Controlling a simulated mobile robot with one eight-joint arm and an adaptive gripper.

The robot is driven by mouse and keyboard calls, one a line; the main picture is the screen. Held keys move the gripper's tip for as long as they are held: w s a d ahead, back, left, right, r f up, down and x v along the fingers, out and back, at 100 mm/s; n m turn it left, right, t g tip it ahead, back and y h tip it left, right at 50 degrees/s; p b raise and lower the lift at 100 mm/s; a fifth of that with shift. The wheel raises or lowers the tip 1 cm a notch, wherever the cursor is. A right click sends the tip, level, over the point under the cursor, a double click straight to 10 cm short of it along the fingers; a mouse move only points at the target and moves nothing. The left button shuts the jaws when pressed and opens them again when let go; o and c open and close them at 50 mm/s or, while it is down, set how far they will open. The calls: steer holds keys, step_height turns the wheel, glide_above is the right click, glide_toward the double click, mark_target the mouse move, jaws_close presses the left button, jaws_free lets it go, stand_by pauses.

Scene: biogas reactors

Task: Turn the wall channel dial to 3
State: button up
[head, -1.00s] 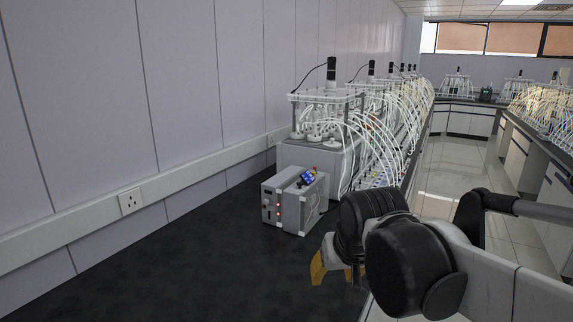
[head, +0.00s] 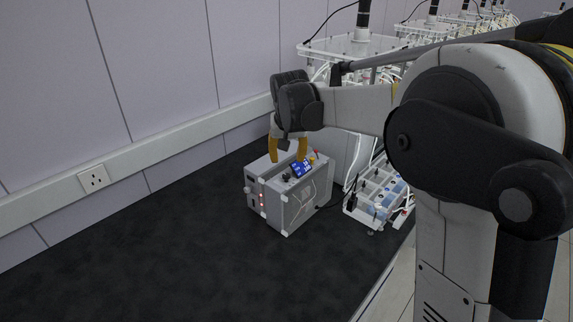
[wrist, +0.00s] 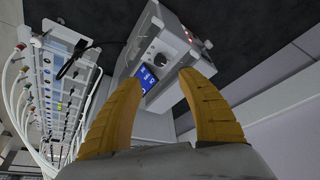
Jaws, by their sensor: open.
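A grey box (head: 288,208) stands on the dark bench with a small blue screen (head: 301,168) on its top. In the wrist view, the box (wrist: 148,32) shows a round dark knob (wrist: 161,59) beside the blue screen (wrist: 147,79). This knob may be the dial; I can read no channel marks or setting on it. My gripper (head: 288,158) is open above the box, its yellow fingers pointing down. In the wrist view, the fingers (wrist: 160,88) are spread apart, with the screen and knob showing between and beyond them. Nothing is held.
A wall socket (head: 94,179) sits in the pale wall rail on the left. A rack with tubes and bottles (head: 378,194) stands right of the box, near the bench edge. Reactors with white tubing (head: 352,48) stand behind. The bench (head: 150,265) in front is clear.

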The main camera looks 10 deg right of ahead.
mark_target(286, 175)
steer(key=b+x, duration=0.2)
steer(key=x, duration=0.8)
steer(key=shift+f+b, duration=0.1)
steer(key=shift+b, duration=0.2)
steer(key=shift+s, duration=0.1)
jaws_close()
